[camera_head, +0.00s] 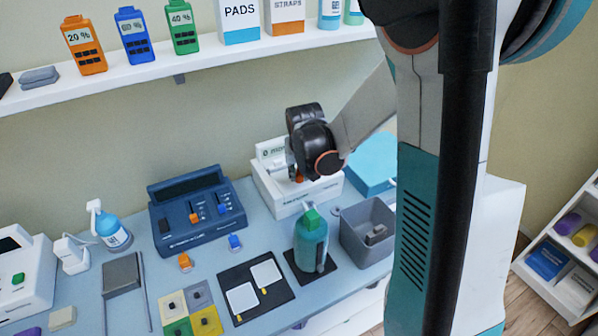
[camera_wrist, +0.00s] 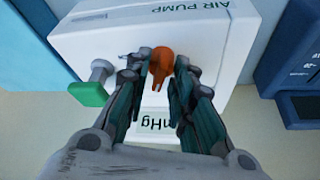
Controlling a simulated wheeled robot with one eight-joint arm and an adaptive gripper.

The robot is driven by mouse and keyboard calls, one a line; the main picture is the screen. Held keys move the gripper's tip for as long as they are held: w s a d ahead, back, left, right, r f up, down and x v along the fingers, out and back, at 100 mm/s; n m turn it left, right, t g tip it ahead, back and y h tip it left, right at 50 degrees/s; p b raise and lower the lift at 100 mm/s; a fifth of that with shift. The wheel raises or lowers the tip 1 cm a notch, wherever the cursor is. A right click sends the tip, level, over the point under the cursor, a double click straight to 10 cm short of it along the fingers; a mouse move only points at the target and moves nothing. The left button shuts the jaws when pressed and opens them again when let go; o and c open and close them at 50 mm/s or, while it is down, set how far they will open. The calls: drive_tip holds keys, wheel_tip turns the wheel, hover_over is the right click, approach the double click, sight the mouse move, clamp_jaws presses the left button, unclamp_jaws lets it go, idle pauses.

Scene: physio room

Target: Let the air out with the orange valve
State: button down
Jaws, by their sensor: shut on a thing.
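The orange valve (camera_wrist: 160,66) sits on the white air pump box (camera_wrist: 85,40), which is marked "AIR PUMP". In the wrist view my gripper (camera_wrist: 158,80) has its two fingers on either side of the valve, shut on it. A green-ended knob (camera_wrist: 90,93) sticks out of the pump at the left of that view. In the head view my gripper (camera_head: 297,172) reaches down onto the pump (camera_head: 290,200) at the back of the table. Only a bit of orange shows there below the fingers. Part of the "mmHg" lettering is hidden by my fingers.
A dark blue device (camera_head: 198,232) stands left of the pump and a teal box (camera_head: 372,160) right of it. In front stand a teal bottle with a green top (camera_head: 311,250) and a grey bin (camera_head: 352,235). A loaded shelf (camera_head: 150,72) runs above.

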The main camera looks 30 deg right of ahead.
drive_tip(key=shift+d+n+y+b, duration=0.15)
drive_tip(key=shift+n+y, duration=0.25)
drive_tip(key=shift+n, duration=0.6)
drive_tip(key=shift+a+n+y+b, duration=0.15)
drive_tip(key=shift+n+y, duration=0.25)
drive_tip(key=shift+n, duration=0.6)
drive_tip(key=shift+d, duration=0.1)
drive_tip(key=c, duration=1.7)
unclamp_jaws()
drive_tip(key=shift+r, duration=0.1)
drive_tip(key=v, duration=1.1)
drive_tip(key=shift+s+r, duration=0.3)
drive_tip(key=shift+s, duration=0.05)
